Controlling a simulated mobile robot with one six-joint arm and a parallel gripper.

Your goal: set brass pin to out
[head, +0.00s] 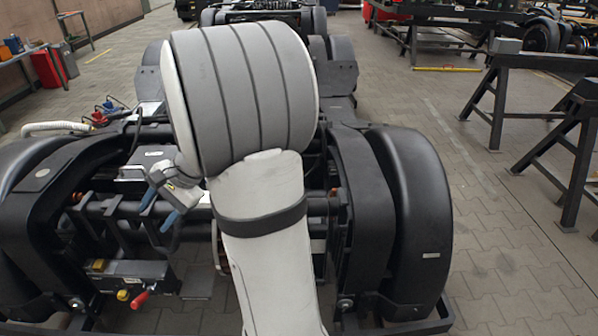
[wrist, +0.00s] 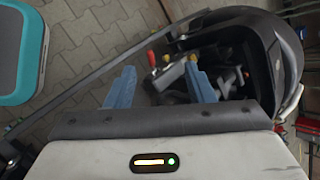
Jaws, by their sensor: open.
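My gripper (head: 159,211) hangs above the left part of the bogie, its two blue fingers apart with nothing between them. Below it in the head view is a dark box with a red-handled lever (head: 140,299), a small yellow knob (head: 122,295) and a brass-yellow piece (head: 98,265) on top. I cannot tell for sure which is the brass pin, nor its setting. In the wrist view my open gripper (wrist: 161,80) frames a red end (wrist: 152,59) and a yellow piece (wrist: 166,58), both small and beyond the fingertips, apart from them.
The bogie's black frame and wheel cover (head: 410,215) stand close around the arm. A cross bar (head: 120,222) runs behind the gripper. Black trestles (head: 497,100) stand on the paved floor at right. A red box (head: 47,68) is at far left.

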